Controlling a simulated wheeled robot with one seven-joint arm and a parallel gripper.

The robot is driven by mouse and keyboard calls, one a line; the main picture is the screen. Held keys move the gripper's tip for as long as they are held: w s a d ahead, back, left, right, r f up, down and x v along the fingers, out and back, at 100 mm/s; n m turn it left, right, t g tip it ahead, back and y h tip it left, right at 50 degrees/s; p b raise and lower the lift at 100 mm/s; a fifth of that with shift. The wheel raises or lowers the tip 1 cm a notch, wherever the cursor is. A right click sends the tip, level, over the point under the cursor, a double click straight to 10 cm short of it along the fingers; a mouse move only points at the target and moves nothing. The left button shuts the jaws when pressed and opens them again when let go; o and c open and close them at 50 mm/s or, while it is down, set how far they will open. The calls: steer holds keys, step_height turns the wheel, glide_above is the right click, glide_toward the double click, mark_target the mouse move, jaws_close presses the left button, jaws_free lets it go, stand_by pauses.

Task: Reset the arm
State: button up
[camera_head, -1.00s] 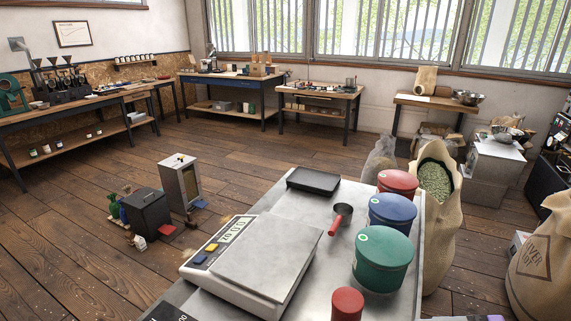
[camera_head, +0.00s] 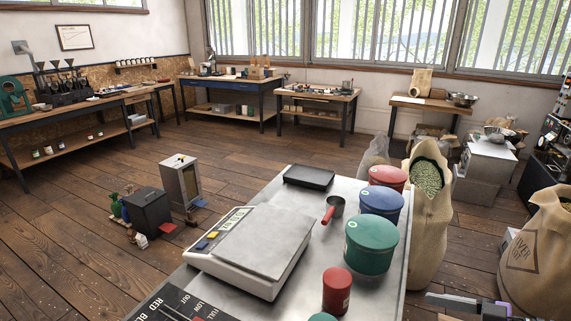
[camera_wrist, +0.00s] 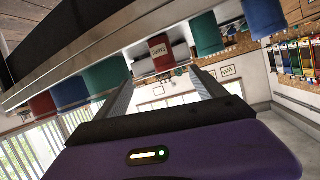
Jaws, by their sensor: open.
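My gripper (camera_head: 458,302) shows at the bottom right corner of the head view, as a grey finger and a purple body beside the steel table. Most of the arm is out of frame. In the wrist view, my gripper (camera_wrist: 164,86) has its two grey fingers spread apart over the purple housing, with nothing between them. The wrist view is strongly tilted.
The steel table (camera_head: 315,268) holds a scale (camera_head: 262,240), a black tray (camera_head: 308,177), a red-handled scoop (camera_head: 332,209), a green canister (camera_head: 371,244), a blue canister (camera_head: 381,204) and red containers. Burlap sacks (camera_head: 540,240) stand on the right. Floor at left is mostly open.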

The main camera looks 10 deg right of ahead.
steer(key=w+d+f+m+t+h, duration=0.3)
steer(key=d+m+t+h, duration=0.1)
steer(key=m+h, duration=0.25)
steer(key=s+a+f+m+h, duration=0.1)
steer(key=s+f+m+h, duration=0.2)
steer(key=s+m+h, duration=0.35)
steer(key=s+a+r+n+y, duration=0.1)
steer(key=s+a, duration=0.4)
steer(key=s, duration=0.4)
steer(key=s+a+r+n+y, duration=0.1)
steer(key=s+a+r+n, duration=0.1)
steer(key=s+a, duration=0.4)
steer(key=s+a+r+n+t+y, duration=0.1)
steer(key=s+a, duration=0.5)
steer(key=s, duration=0.6)
steer(key=shift+a+r+n, duration=0.15)
steer(key=shift+r+n, duration=0.2)
steer(key=shift+n, duration=0.25)
